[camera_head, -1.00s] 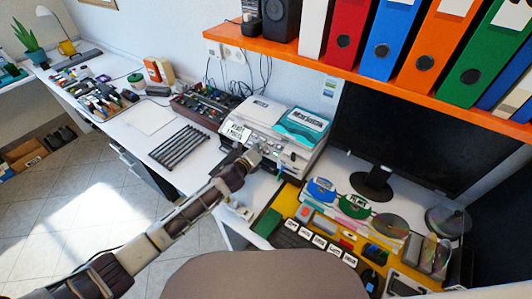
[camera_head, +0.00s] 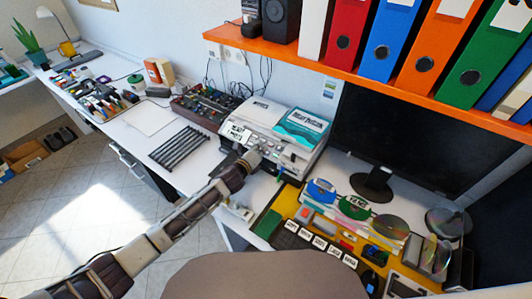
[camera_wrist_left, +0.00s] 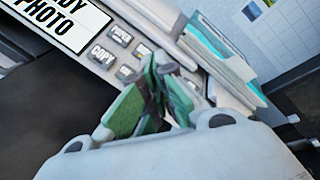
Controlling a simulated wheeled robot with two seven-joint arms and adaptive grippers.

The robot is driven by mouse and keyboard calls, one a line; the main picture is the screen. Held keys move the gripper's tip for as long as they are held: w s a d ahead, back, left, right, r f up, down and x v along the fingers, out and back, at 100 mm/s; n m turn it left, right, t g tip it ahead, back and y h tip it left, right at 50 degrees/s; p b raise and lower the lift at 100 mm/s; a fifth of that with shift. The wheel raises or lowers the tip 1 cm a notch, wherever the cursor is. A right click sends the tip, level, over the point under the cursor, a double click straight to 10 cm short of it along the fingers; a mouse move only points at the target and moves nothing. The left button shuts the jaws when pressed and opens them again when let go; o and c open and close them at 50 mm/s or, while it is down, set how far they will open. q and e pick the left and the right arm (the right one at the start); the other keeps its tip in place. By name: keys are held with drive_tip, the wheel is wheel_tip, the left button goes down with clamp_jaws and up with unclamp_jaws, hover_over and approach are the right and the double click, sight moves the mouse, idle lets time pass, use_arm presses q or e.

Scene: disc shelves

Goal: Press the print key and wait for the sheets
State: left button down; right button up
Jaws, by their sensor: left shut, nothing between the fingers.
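The white printer (camera_head: 262,112) stands on the white desk, left of the monitor. In the left wrist view its display (camera_wrist_left: 58,22) shows large letters, partly cut off, ending in "DY" and "PHOTO". Beside it are several small grey keys; one reads COPY (camera_wrist_left: 103,54), and others are partly hidden by my fingers. I cannot make out a print label. My left gripper (camera_head: 262,154) is at the front of the printer; its green fingers (camera_wrist_left: 158,64) are shut and empty, tips over the key panel. I cannot tell whether they touch a key. My right gripper is out of view.
A teal-and-white pack (camera_head: 301,122) lies on the printer's right side. The monitor (camera_head: 400,135) stands to the right, with a yellow mat (camera_head: 288,200) of discs and small items before it. An orange shelf (camera_head: 350,72) with binders hangs above. Dark rods (camera_head: 180,147) lie left.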

use_arm(q)
drive_tip(key=shift+w+d+f, duration=0.15)
drive_tip(key=shift+f, duration=0.15)
idle(0.4)
drive_tip(key=shift+f+b, duration=0.2)
drive_tip(key=shift+b, duration=0.1)
idle(0.7)
drive_tip(key=shift+w+d+f, duration=0.1)
drive_tip(key=shift+w+f, duration=0.05)
drive_tip(key=shift+f, duration=0.05)
idle(0.6)
drive_tip(key=shift+r, duration=0.1)
drive_tip(key=shift+s+a+r+p, duration=0.2)
drive_tip(key=shift+s+r+p, duration=0.1)
drive_tip(key=shift+r+p, duration=0.45)
drive_tip(key=shift+f, duration=0.1)
